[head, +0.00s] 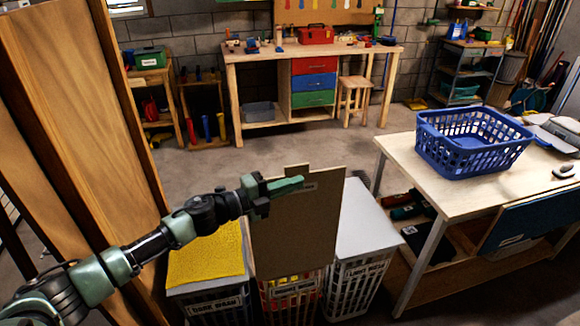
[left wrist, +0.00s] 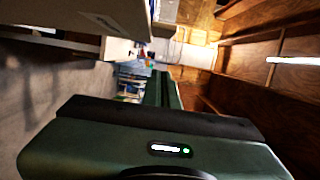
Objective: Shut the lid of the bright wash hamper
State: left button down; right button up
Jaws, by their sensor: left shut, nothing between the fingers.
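Three hampers stand side by side. The middle one, the bright wash hamper (head: 290,293), shows a red band and a label I cannot read clearly. Its brown lid (head: 298,232) stands raised, nearly upright. My left gripper (head: 302,183) is shut and empty, in front of the lid's upper part in the head view. I cannot tell whether it touches the lid. In the left wrist view, the shut fingers (left wrist: 162,88) point away from the camera, and a pale panel, perhaps the lid, is at upper left. My right gripper is out of view.
The left hamper (head: 215,305) carries a yellow cloth (head: 205,258). The right hamper (head: 352,283) has a shut grey lid (head: 362,222). A table (head: 395,150) with a blue basket (head: 470,140) stands at right. Wooden panels (head: 75,110) rise at left. Floor behind the hampers is clear.

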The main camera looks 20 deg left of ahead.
aim_at(290, 174)
pick_arm(q)
jog(key=shift+w+a+p, duration=0.2)
jog(key=shift+w+a, duration=0.3)
jog(key=shift+w, duration=0.4)
jog(key=shift+w+a+p, duration=0.15)
jog(key=shift+w+a, duration=0.35)
jog(key=shift+w, duration=0.4)
